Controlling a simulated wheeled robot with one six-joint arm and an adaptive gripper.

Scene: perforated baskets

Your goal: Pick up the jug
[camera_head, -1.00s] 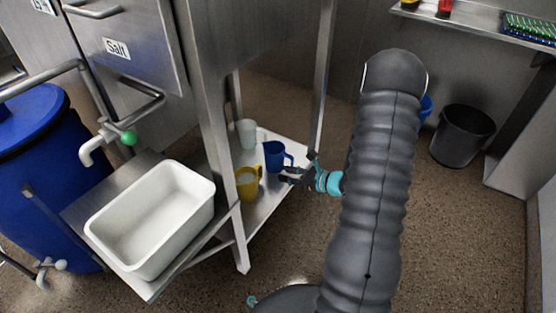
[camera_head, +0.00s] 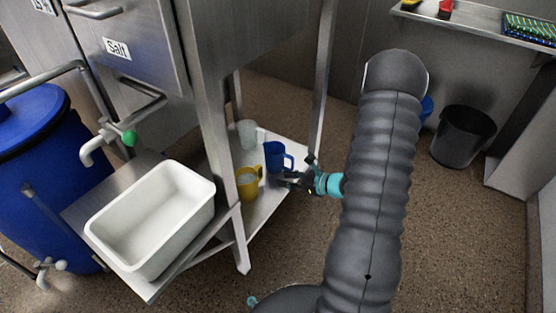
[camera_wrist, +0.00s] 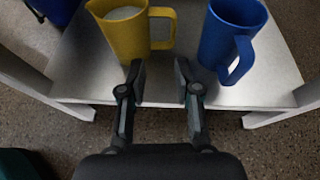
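A blue jug (camera_head: 275,157) stands upright on the low metal shelf, and a yellow jug (camera_head: 247,183) stands in front of it to the left. A pale, whitish jug (camera_head: 246,133) stands farther back. In the head view my gripper (camera_head: 292,179) is at the shelf's right edge.
The low shelf (camera_head: 262,207) sits between metal legs (camera_head: 321,90) of a steel frame. A white tub (camera_head: 150,220) on a side stand is to the left, beside a blue barrel (camera_head: 40,170). A dark bin (camera_head: 463,136) stands at right. Floor right of the shelf is open.

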